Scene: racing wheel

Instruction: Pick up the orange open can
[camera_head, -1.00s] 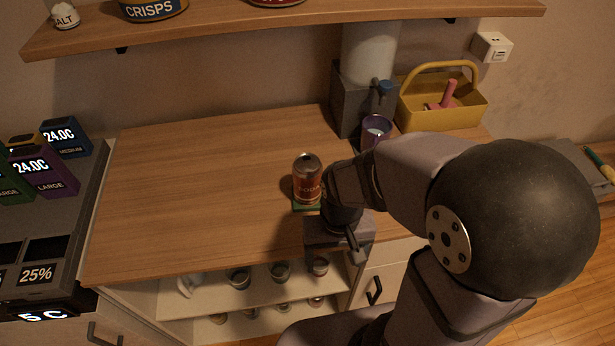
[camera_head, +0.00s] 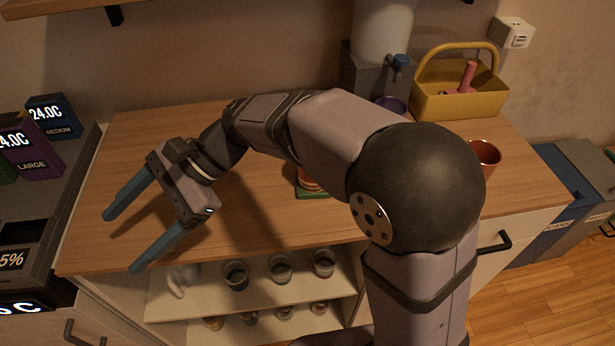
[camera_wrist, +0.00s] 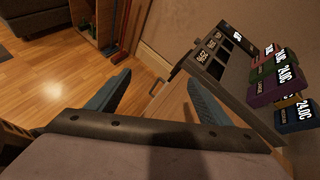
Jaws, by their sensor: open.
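The orange can (camera_head: 311,183) stands on a small green coaster (camera_head: 312,194) on the wooden counter. In the head view only its lower part shows; my forearm hides its upper part, so I cannot see its top. My gripper (camera_head: 121,242) is open and empty, over the left front part of the counter, well to the left of the can. Its blue fingers point left and toward the front edge. In the wrist view the spread fingers of my gripper (camera_wrist: 158,78) show nothing between them but floor and cabinet edge; the can is not in that view.
A yellow caddy (camera_head: 460,98) and a grey dispenser (camera_head: 372,75) stand at the back right. A copper cup (camera_head: 485,158) is at the right. Glasses sit on the shelf below. A machine with dark panels (camera_head: 40,250) stands at the left.

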